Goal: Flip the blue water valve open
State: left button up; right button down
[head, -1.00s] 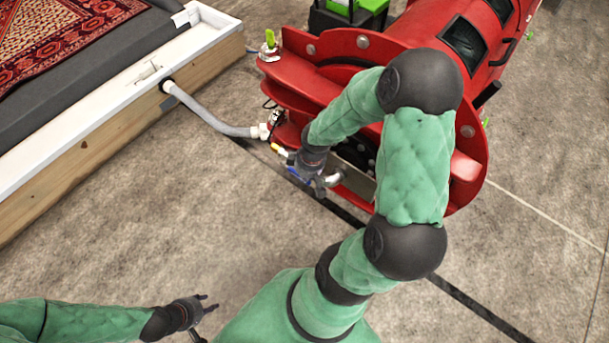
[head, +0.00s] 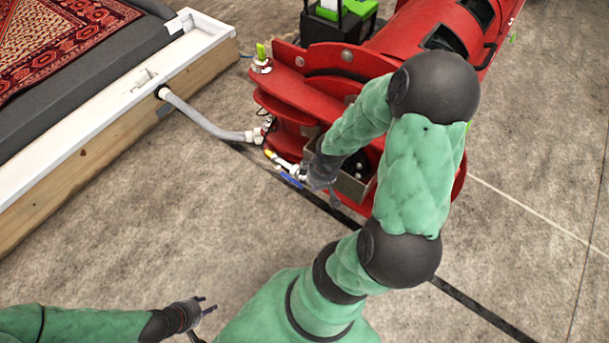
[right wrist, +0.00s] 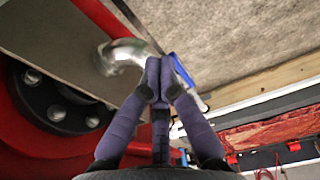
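The blue valve handle (head: 290,181) is on the pipe fittings at the near end of the red machine, pointing down and right in the head view. It also shows in the right wrist view (right wrist: 182,70), just right of my fingertips and partly hidden by them. My right gripper (head: 326,186) is just right of the handle. In the right wrist view its fingers (right wrist: 160,74) are drawn together with nothing visible between them; I cannot tell whether they touch the handle. My left gripper (head: 207,304) is open and empty over the floor at the bottom left.
A yellow handle (head: 269,154) sits beside the blue one. A grey hose (head: 205,121) runs from the white-edged wooden pit (head: 120,130) to the red machine (head: 340,60). A silver pipe elbow (right wrist: 122,54) is close to my right fingers. Open concrete floor lies in front.

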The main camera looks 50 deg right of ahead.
jog(key=shift+s+d+r+p, duration=0.1)
jog(key=shift+s+r+p, duration=0.1)
jog(key=shift+s, duration=0.4)
jog(key=shift+s+r+p, duration=0.1)
jog(key=shift+s+p, duration=0.1)
jog(key=shift+s, duration=0.35)
jog(key=w+a+f+m+y, duration=0.1)
jog(key=a+f, duration=0.4)
jog(key=a, duration=0.4)
jog(key=w+a+f+m+g+y, duration=0.1)
jog(key=w+a+f, duration=0.1)
jog(key=a+f, duration=0.3)
jog(key=w+a+f+m+y, duration=0.1)
jog(key=a+f, duration=0.4)
jog(key=a, duration=0.9)
jog(key=shift+w+f+y, duration=0.2)
jog(key=shift+w+y, duration=0.3)
jog(key=shift+w, duration=0.15)
jog(key=shift+d+m, duration=0.15)
jog(key=shift+m, duration=0.15)
